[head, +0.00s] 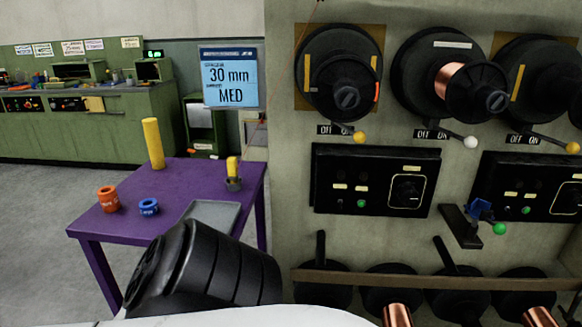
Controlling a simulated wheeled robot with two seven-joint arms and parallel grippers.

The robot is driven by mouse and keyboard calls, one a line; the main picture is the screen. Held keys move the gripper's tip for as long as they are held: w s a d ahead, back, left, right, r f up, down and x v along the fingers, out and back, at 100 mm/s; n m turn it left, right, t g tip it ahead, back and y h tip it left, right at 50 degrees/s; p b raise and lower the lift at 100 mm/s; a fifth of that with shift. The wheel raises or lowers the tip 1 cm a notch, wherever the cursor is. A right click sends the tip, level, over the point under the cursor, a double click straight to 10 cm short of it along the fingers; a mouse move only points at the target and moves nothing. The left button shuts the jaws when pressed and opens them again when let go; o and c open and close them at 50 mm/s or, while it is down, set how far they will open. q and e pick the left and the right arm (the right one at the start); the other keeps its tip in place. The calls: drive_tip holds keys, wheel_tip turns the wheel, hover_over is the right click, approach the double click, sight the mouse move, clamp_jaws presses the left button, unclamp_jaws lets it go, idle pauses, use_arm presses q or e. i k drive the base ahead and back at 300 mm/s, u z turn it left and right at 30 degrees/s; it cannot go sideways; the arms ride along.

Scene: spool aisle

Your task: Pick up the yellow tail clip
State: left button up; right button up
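No thing in the head view is marked as the yellow tail clip, and I cannot tell for sure which one it is. A small yellow piece (233,166) stands upright in a dark grey ring or cup (234,184) at the right side of the purple table (180,175). A tall yellow cylinder (153,144) stands at the table's back left. Narrow yellow strips (307,73) also show beside the spools on the wall panel. Neither of my grippers is in view.
An orange flanged piece (108,199), a blue ring (148,206) and a grey tray (212,217) are on the table. A black ribbed part hides its near edge. A sign (230,77) reads "30 mm MED". Spools (345,75) and switch boxes (375,180) fill the right.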

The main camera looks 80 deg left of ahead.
sight(232, 166)
drive_tip(key=u, duration=2.9)
